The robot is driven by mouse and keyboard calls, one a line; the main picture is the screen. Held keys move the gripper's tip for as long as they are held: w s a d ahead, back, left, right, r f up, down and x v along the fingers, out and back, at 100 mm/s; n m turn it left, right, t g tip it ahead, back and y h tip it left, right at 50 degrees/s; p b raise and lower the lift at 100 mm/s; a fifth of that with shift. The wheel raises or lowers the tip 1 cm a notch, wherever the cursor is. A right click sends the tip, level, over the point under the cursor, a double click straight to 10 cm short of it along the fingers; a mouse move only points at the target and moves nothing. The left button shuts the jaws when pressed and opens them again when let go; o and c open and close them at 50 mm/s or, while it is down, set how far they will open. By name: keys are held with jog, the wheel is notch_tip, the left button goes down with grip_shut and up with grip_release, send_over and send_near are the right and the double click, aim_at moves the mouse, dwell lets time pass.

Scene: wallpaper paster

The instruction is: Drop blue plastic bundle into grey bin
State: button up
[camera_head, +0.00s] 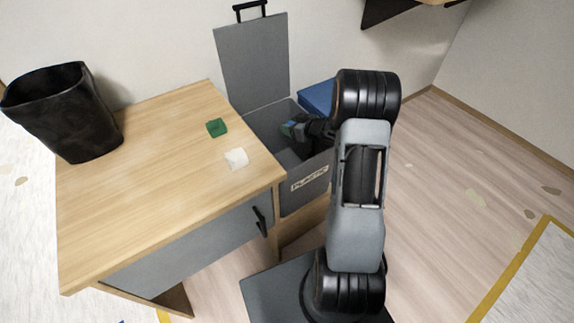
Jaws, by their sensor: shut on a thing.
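The grey bin (307,187) stands right of the wooden desk, with its lid (253,65) raised upright and a PLASTIC label on its front. My gripper (296,130) reaches in from the right over the bin's open mouth. It is shut on the small blue plastic bundle (289,128), which shows bluish-green at the fingertips. The bundle is partly hidden by the gripper, and its height relative to the rim is hard to tell. My arm hides the bin's right side.
A green block (216,127) and a white block (236,158) lie on the wooden desk (150,200). A black waste basket (62,112) stands at its left. A blue box (318,96) is behind the bin. The floor at the right is mostly clear.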

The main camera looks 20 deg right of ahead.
jog(key=o, duration=1)
jog(key=shift+r, duration=0.1)
notch_tip(320, 180, up, 3)
jog(key=shift+p, duration=0.9)
jog(key=shift+s+a+r+p, duration=0.45)
jog(key=shift+s+r+p, duration=0.35)
jog(key=shift+s+r, duration=1.2)
jog(key=shift+s+a+r+p, duration=0.65)
jog(key=shift+s+r, duration=0.65)
jog(key=shift+s, duration=1.25)
jog(key=shift+s+a+r+p, duration=0.3)
jog(key=shift+s+r+p, duration=0.65)
jog(key=shift+s+r, duration=1.05)
jog(key=shift+s+f, duration=0.3)
jog(key=shift+f, duration=0.05)
